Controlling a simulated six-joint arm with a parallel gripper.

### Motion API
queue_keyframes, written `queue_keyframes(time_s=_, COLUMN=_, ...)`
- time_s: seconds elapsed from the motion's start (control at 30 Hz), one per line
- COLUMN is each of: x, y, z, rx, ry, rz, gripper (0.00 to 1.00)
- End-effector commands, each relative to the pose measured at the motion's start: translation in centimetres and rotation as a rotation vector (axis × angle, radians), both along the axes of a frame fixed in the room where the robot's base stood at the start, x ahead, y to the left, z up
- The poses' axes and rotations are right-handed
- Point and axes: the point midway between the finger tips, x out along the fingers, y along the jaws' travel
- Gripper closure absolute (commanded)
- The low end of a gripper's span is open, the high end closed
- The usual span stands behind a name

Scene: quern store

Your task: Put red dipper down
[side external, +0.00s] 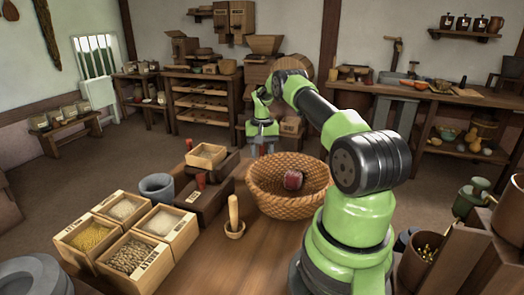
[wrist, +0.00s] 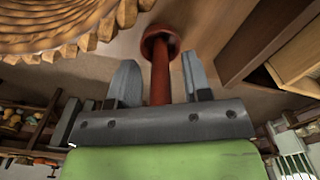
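The red dipper (wrist: 160,68) shows in the wrist view as a red shaft with a wide round end. It stands between the two fingers of my gripper (wrist: 161,82), with a visible gap on each side, so the fingers are open around it. Whether its round end touches the surface beyond cannot be told. In the side view my gripper (side external: 263,146) points down just behind the woven basket; the dipper cannot be made out there.

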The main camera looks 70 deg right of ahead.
Motion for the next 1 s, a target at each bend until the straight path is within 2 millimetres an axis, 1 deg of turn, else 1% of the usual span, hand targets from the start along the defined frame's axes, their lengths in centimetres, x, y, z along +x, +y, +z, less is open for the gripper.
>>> queue_keyframes(time_s=0.17, x=0.0, y=0.0, z=0.3, rx=-0.001, ry=0.0, rz=0.0, gripper=0.55)
queue_keyframes(time_s=0.27, x=0.0, y=-0.1, z=1.5, rx=-0.003, ry=-0.001, rz=0.0, gripper=0.55)
queue_keyframes(time_s=0.37, x=0.0, y=0.0, z=3.4, rx=-0.003, ry=-0.003, rz=0.0, gripper=0.55)
queue_keyframes(time_s=0.6, x=0.1, y=-0.1, z=8.8, rx=-0.005, ry=-0.004, rz=0.001, gripper=0.55)
queue_keyframes(time_s=0.7, x=0.0, y=-0.1, z=10.4, rx=-0.004, ry=-0.003, rz=0.001, gripper=0.55)
queue_keyframes(time_s=0.87, x=0.1, y=0.0, z=12.1, rx=-0.002, ry=-0.002, rz=0.003, gripper=0.55)
queue_keyframes(time_s=0.97, x=0.7, y=0.9, z=13.5, rx=-0.009, ry=-0.013, rz=0.023, gripper=0.55)
queue_keyframes(time_s=1.0, x=1.2, y=1.6, z=14.5, rx=-0.016, ry=-0.024, rz=0.042, gripper=0.55)
